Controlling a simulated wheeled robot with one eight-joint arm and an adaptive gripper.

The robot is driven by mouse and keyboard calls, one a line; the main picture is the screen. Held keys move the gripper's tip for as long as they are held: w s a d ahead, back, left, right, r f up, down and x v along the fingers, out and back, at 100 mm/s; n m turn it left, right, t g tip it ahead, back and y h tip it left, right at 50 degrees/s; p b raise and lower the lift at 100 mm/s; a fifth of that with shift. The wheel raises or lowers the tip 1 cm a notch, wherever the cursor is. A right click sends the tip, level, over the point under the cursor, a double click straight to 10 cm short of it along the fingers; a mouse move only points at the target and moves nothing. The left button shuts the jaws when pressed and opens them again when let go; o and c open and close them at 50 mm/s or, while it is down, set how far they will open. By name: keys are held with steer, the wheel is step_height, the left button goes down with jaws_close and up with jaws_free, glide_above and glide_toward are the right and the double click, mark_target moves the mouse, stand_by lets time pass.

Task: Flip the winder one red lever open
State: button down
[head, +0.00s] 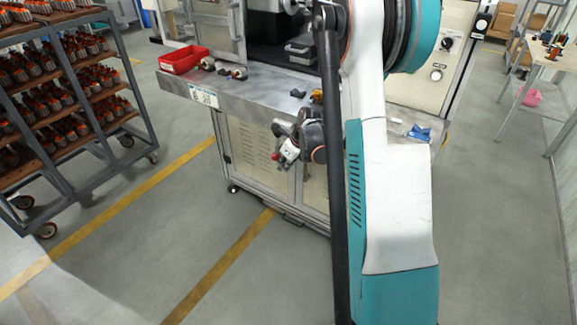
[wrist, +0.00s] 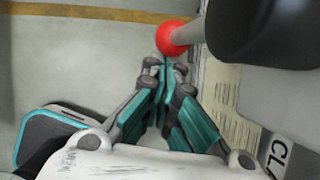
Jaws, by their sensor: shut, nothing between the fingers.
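The red ball knob (wrist: 172,38) of the lever shows at the top of the wrist view. Its pale rod (wrist: 196,30) runs right toward a dark rounded part. My gripper (wrist: 166,66) has its teal fingers shut together, empty, with the tips close to the knob; whether they touch it I cannot tell. In the head view a small red knob (head: 275,156) shows at the front edge of the winder bench (head: 245,97), beside the end of my arm.
A red bin (head: 183,59) and small parts lie on the bench. A rack of copper-wound armatures (head: 65,85) stands at the left. The floor between them is clear, with yellow lines. A side table (head: 548,52) stands at the far right.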

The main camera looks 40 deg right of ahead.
steer(key=shift+w+a+f, duration=0.1)
steer(key=shift+w+a, duration=0.05)
steer(key=shift+w, duration=0.35)
stand_by(0.4)
steer(key=v, duration=1.2)
stand_by(0.3)
